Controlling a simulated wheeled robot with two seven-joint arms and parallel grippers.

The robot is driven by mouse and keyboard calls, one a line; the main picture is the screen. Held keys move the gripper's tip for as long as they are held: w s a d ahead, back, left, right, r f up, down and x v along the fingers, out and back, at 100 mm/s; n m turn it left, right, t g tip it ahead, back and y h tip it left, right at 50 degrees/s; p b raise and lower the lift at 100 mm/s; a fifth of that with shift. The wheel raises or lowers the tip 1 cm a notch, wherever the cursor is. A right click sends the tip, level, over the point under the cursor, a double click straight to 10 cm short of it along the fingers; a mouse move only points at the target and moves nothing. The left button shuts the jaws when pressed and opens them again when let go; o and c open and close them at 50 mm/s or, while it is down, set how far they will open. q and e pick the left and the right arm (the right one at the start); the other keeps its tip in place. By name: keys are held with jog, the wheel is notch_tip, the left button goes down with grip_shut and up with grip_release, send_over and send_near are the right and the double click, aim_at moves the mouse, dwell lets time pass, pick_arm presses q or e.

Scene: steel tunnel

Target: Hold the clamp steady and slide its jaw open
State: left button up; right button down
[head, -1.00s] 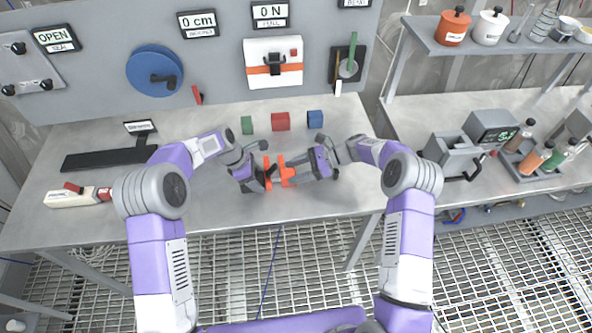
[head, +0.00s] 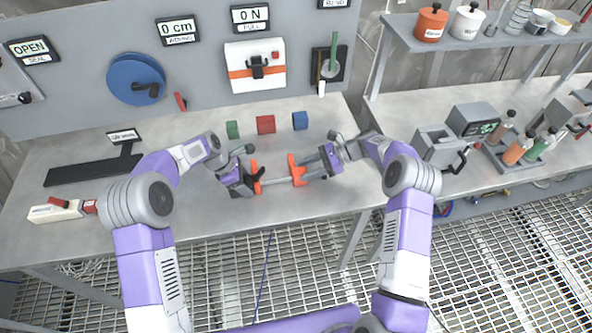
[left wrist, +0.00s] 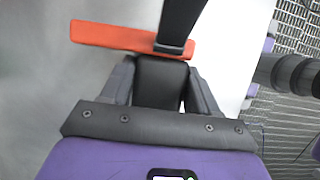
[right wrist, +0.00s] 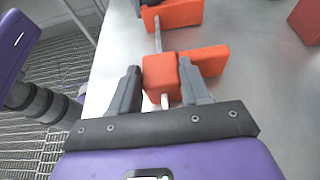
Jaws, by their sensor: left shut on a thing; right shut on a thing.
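The clamp lies across the middle of the bench, with a thin steel bar (head: 276,181) running between its two orange jaws. My left gripper (head: 246,184) is shut on the clamp's black handle (left wrist: 160,80), beside the fixed jaw (head: 255,175); this orange jaw (left wrist: 105,37) also shows in the left wrist view. My right gripper (head: 314,168) is shut on the orange sliding jaw (head: 297,172). In the right wrist view the sliding jaw's block (right wrist: 160,78) sits between the fingers, and the fixed jaw (right wrist: 180,13) stands apart from it along the bar. A clear gap separates the jaws.
Green (head: 232,130), red (head: 266,124) and blue (head: 300,121) blocks stand behind the clamp. A black flat device (head: 85,174) and a white-and-red tool (head: 60,211) lie at left. A grey open-topped machine (head: 437,147) stands right. Bare bench lies in front of the clamp.

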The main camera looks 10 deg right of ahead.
pick_arm(q)
jog(key=shift+a, duration=0.15)
pick_arm(e)
jog(key=c, duration=0.5)
grip_release()
jog(key=v, duration=1.2)
pick_arm(q)
jog(key=o, duration=1.3)
jog(key=shift+c, duration=0.2)
